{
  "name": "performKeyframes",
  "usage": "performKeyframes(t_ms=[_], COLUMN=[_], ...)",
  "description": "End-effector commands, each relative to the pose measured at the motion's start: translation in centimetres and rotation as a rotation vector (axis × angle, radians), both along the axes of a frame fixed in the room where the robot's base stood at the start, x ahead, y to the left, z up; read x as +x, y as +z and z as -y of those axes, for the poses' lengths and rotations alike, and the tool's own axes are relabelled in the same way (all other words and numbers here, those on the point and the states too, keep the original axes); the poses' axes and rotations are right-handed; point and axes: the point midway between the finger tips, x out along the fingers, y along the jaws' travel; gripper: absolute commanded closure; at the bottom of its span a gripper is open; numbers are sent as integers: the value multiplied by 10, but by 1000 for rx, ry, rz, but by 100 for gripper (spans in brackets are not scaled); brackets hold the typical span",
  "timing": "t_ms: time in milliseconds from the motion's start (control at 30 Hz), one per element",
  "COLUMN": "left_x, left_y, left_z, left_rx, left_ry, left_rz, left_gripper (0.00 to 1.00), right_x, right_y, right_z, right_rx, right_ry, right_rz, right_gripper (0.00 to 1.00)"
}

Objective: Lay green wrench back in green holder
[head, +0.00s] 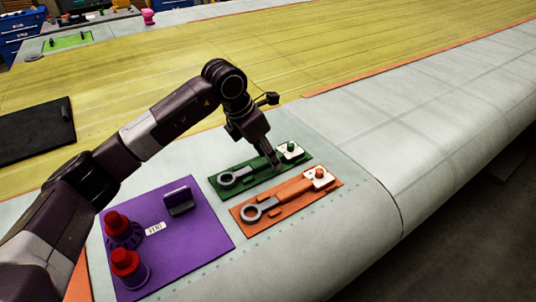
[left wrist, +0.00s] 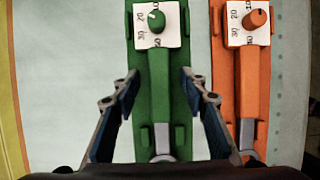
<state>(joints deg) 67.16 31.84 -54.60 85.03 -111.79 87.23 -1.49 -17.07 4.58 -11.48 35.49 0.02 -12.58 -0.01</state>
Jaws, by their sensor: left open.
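The green wrench (head: 236,178) lies in the green holder (head: 222,192), its grey ring end at the left and its green handle running toward a white dial plate. In the left wrist view the wrench's green handle (left wrist: 160,100) runs down the middle of the green holder (left wrist: 138,66), between side tabs. My left gripper (head: 274,163) is over the handle. In the left wrist view my left gripper (left wrist: 160,80) is open, one finger on each side of the handle, with visible gaps. The wrench's ring end is mostly hidden there. My right gripper is not in view.
An orange holder (head: 240,216) with an orange wrench (head: 290,199) lies alongside, close to the green one. A purple board (head: 190,240) with red-capped parts (head: 125,262) is at the left. The wing's pale edge (head: 400,120) is clear to the right.

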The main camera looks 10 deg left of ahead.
Motion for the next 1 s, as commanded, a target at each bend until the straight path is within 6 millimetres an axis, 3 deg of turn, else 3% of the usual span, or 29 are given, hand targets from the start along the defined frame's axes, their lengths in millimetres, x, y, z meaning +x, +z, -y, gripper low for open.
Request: performKeyframes(t_ms=[600,1000], left_x=[-28,-32], left_y=[101,111], left_z=[-29,-32], left_rx=[-2,-2], left_ry=[0,-1], left_rz=[6,4], left_gripper=[60,60], right_x=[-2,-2], right_y=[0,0], right_z=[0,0], right_rx=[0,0], right_ry=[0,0], right_rz=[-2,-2], right_gripper=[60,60])
